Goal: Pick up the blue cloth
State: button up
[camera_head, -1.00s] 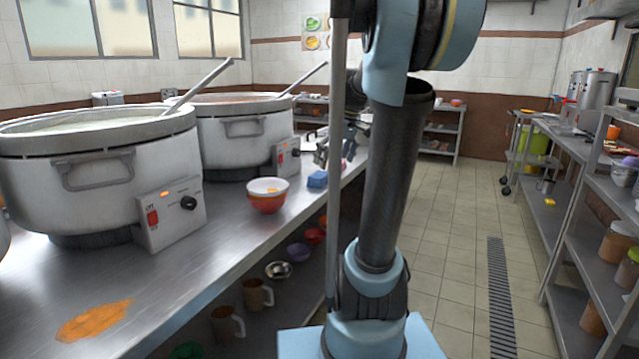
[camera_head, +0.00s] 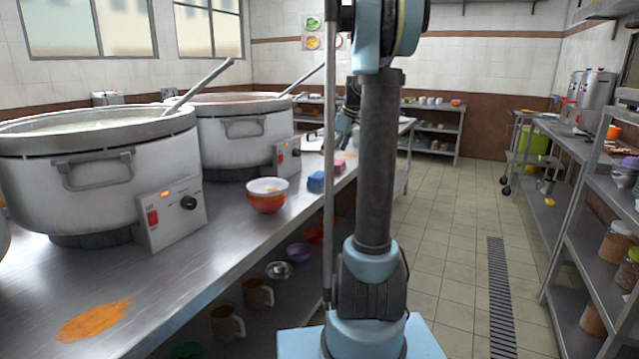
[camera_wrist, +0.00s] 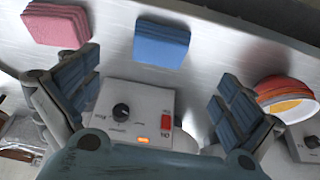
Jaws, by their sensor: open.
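The blue cloth (camera_head: 316,181) lies folded on the steel counter, right of the stacked bowls in the head view. In the wrist view the blue cloth (camera_wrist: 162,43) lies flat above and between the spread fingers, apart from both. My gripper (camera_wrist: 158,100) is open and empty, its two padded fingers wide apart. In the head view my gripper is mostly hidden behind my arm and pole. A pink folded cloth (camera_wrist: 57,25) lies left of the blue one in the wrist view.
Stacked bowls (camera_head: 267,194) stand near the blue cloth. Two large stockpots (camera_head: 100,165) (camera_head: 245,135) with control boxes (camera_head: 170,212) line the counter (camera_head: 200,270). An orange spill (camera_head: 93,321) lies at the front. The tiled floor (camera_head: 450,240) on the right is clear.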

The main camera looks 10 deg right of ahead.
aim_at(323, 175)
jog(key=x, duration=1.2)
jog(key=shift+s+d, duration=0.1)
jog(key=shift+s, duration=0.05)
jog(key=c, duration=1)
